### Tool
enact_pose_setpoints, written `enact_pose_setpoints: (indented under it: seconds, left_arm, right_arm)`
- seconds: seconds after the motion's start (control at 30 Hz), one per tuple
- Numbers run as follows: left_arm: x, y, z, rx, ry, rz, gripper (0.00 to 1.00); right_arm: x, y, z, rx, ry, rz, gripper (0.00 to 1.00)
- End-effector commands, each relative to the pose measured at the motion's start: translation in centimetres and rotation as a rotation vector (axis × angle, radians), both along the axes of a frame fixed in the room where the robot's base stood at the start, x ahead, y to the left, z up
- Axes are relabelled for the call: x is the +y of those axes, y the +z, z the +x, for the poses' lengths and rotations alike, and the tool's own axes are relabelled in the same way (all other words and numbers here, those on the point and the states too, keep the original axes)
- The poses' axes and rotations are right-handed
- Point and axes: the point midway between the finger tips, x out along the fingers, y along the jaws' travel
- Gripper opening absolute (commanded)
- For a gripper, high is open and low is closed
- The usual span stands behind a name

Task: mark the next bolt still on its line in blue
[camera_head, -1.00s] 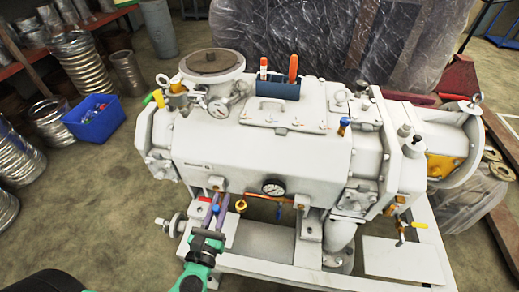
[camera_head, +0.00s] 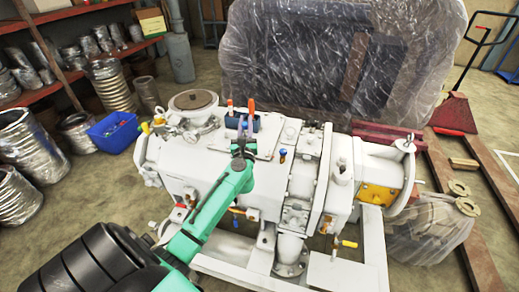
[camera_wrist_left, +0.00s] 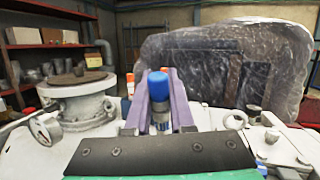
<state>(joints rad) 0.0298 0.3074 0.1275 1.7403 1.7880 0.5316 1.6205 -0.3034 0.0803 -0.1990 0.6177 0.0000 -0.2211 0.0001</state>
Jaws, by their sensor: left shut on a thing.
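The white vacuum pump (camera_head: 220,165) stands in the middle of the head view. My left gripper (camera_head: 243,132) is over its top, at the dark blue holder (camera_head: 257,123). In the left wrist view its purple fingers are shut on a blue-capped marker (camera_wrist_left: 158,84) with a pale lower body. I cannot tell whether the marker's lower end is still in the holder. A blue-topped brass fitting (camera_head: 282,154) sits right of the holder. Line marks on bolts are too small to read. My right gripper is out of view.
A round flange (camera_head: 194,99) and gauge rise at the pump's left. A blue bin (camera_head: 113,131) and metal ducts (camera_head: 20,140) lie on the floor at left. A plastic-wrapped crate (camera_head: 335,65) stands close behind the pump. Yellow-handled valve (camera_head: 347,244) sticks out at lower right.

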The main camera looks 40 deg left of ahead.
Motion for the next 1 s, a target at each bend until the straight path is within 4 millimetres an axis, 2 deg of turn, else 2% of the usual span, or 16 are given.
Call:
enact_pose_setpoints:
  seconds: [0.03,0.1,0.5,0.83,1.0]
  left_arm:
    - [0.8,1.3,0.3,-0.008,0.018,0.002,0.00]
    - [1.5,1.8,0.5,-0.014,0.033,0.006,0.00]
    - [1.6,1.7,0.5,-0.016,0.040,0.003,0.00]
    - [1.6,-2.0,0.5,-0.015,0.037,0.004,0.00]
    - [1.6,-3.1,0.5,-0.016,0.038,0.005,0.00]
  right_arm:
    - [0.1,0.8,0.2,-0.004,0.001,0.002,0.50]
    - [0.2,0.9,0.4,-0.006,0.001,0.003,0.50]
    - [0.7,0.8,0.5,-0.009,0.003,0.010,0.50]
    - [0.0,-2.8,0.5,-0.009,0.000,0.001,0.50]
    - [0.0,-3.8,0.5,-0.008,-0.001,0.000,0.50]
